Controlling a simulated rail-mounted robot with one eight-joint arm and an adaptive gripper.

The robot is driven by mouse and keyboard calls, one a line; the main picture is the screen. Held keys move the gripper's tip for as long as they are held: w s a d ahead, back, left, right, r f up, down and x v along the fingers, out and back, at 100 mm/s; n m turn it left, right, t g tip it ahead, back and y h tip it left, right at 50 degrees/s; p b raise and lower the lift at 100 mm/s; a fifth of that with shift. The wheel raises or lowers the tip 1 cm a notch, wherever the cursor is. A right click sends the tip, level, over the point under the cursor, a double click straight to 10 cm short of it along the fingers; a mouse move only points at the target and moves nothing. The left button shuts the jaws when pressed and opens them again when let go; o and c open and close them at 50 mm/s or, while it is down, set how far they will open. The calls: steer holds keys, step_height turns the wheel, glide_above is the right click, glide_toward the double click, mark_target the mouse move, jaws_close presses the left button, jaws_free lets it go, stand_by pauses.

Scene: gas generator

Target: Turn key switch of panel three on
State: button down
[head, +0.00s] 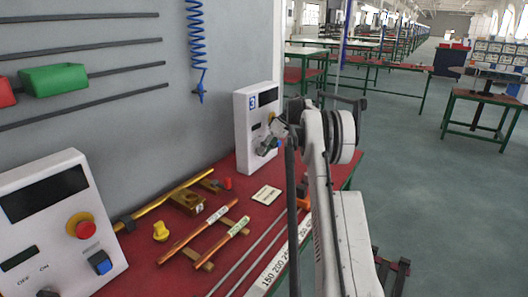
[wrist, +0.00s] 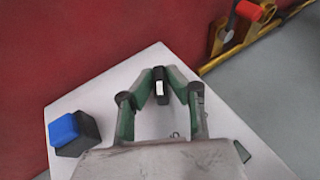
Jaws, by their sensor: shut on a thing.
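Panel three (head: 243,118) is a white box with a blue "3" label, standing upright at the back of the red table in the head view. Its white face (wrist: 85,100) fills the middle of the wrist view. My gripper (head: 264,148) is at the lower part of this face. In the wrist view my gripper (wrist: 161,88) has its two green-sided fingers closed around the key switch (wrist: 160,80), a small black knob with a white mark. A blue button (wrist: 64,129) on a dark base sits left of the fingers. In the head view the gripper hides the key switch.
Another white panel (head: 25,245) with an emergency stop (head: 81,226) stands at the front left. Brass rods, a yellow piece (head: 160,231) and a ruler (head: 280,268) lie on the red table (head: 140,262). A blue coiled hose (head: 196,40) hangs above.

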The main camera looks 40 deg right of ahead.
stand_by(0.4)
steer(key=c, duration=1.7)
jaws_free()
steer(key=shift+d+r, duration=0.1)
steer(key=v, duration=1.1)
steer(key=shift+d+r, duration=0.2)
steer(key=shift+d, duration=0.1)
steer(key=shift+s, duration=0.1)
